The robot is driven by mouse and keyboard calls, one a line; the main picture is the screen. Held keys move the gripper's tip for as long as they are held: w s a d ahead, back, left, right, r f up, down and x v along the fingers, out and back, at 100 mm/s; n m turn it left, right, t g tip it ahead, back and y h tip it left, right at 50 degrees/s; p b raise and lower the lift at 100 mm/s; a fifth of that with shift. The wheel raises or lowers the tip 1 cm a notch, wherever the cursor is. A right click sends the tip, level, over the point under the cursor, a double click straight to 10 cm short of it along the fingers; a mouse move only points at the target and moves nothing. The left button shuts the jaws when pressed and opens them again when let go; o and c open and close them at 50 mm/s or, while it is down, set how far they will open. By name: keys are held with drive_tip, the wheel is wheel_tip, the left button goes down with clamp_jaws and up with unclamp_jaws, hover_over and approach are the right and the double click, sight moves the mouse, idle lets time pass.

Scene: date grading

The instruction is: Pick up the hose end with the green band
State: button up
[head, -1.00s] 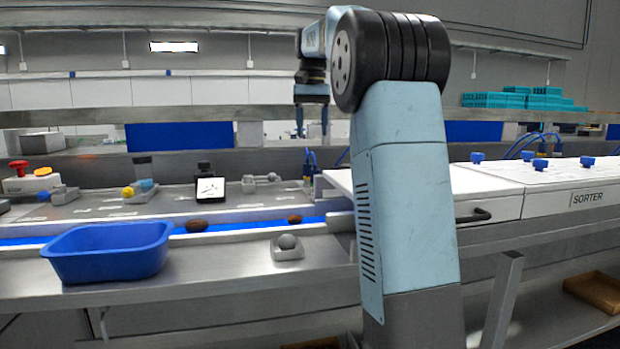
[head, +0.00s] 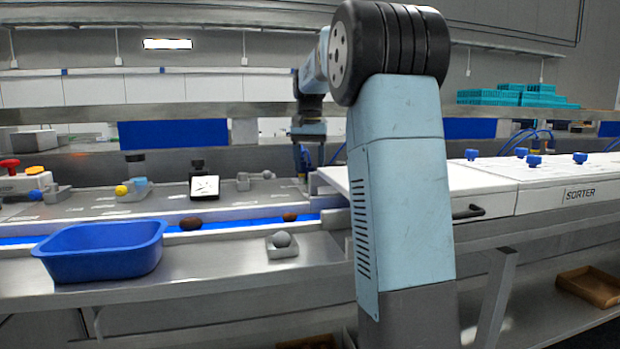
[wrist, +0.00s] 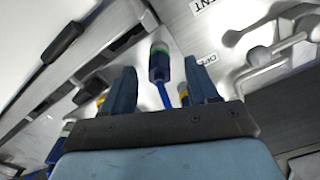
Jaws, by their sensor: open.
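The hose end with the green band (wrist: 159,60) shows in the wrist view as a dark blue fitting with a grey tip, its blue hose running down from it. It appears in the gap between the fingers of my gripper (wrist: 160,68). The fingers are open, with clear space on both sides of the fitting; I cannot tell how far in depth it is from them. In the head view my gripper (head: 302,160) is low over the back of the bench, near the white sorter's left end. The hose end cannot be made out there.
The sorter (head: 500,180) stands to the right. A blue tub (head: 100,252) and a conveyor with brown dates (head: 191,224) lie in front.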

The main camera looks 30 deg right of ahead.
drive_tip(key=shift+f, duration=1.45)
clamp_jaws()
